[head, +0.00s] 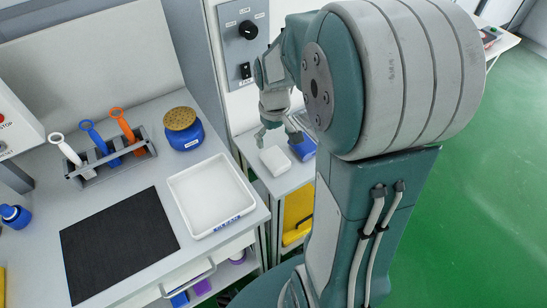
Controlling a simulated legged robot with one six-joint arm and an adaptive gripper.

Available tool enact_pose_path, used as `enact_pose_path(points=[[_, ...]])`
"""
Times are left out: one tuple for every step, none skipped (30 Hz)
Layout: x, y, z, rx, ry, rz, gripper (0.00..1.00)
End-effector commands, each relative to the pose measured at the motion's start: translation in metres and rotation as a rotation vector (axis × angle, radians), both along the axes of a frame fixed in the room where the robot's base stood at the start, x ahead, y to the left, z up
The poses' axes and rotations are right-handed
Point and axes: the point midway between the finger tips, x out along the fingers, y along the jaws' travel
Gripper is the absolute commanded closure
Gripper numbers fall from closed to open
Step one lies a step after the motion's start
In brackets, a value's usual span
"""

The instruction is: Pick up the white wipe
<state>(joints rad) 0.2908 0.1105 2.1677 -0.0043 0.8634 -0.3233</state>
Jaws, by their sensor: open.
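A white wipe (275,161), seen as a small white folded pad, lies on the small side table (289,183) right of the main bench. My gripper (278,137) is above and just behind it in the head view, pointing down, open and empty. A gap seems to show between the fingertips and the wipe, but the exact height is hard to tell. The wipe's top and front are visible.
A blue object (304,148) sits close right of the wipe, partly hidden by my arm. The bench holds a white tray (244,207), a blue jar with a perforated lid (184,137), a tool rack (137,158) and a black mat (119,244). A control panel (245,45) stands behind.

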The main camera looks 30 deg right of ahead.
Motion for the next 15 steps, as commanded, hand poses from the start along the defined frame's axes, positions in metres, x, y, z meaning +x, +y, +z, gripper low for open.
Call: enact_pose_path(points=[[0.0, -0.001, -0.01, 0.002, 0.004, 0.0, 0.0], [0.0, -0.001, -0.015, 0.003, 0.005, 0.0, 0.0], [0.0, -0.002, -0.02, 0.004, 0.003, -0.001, 0.0], [0.0, -0.003, -0.024, 0.004, 0.003, -0.001, 0.0], [0.0, -0.003, -0.027, 0.005, 0.003, -0.001, 0.0], [0.0, -0.003, -0.029, 0.004, 0.001, -0.001, 0.0], [0.0, -0.003, -0.031, 0.004, 0.0, -0.001, 0.0], [0.0, -0.004, -0.033, 0.005, 0.001, -0.001, 0.0], [-0.001, -0.004, -0.036, 0.005, 0.001, -0.001, 0.0], [-0.001, -0.004, -0.04, 0.006, 0.002, -0.001, 0.0], [-0.002, -0.003, -0.044, 0.006, 0.003, -0.001, 0.0], [-0.003, -0.002, -0.051, 0.006, 0.005, -0.001, 0.0], [-0.003, -0.001, -0.056, 0.006, 0.004, -0.001, 0.0], [-0.004, 0.0, -0.061, 0.005, 0.004, -0.001, 0.0], [-0.004, 0.001, -0.067, 0.005, 0.004, -0.001, 0.0]])
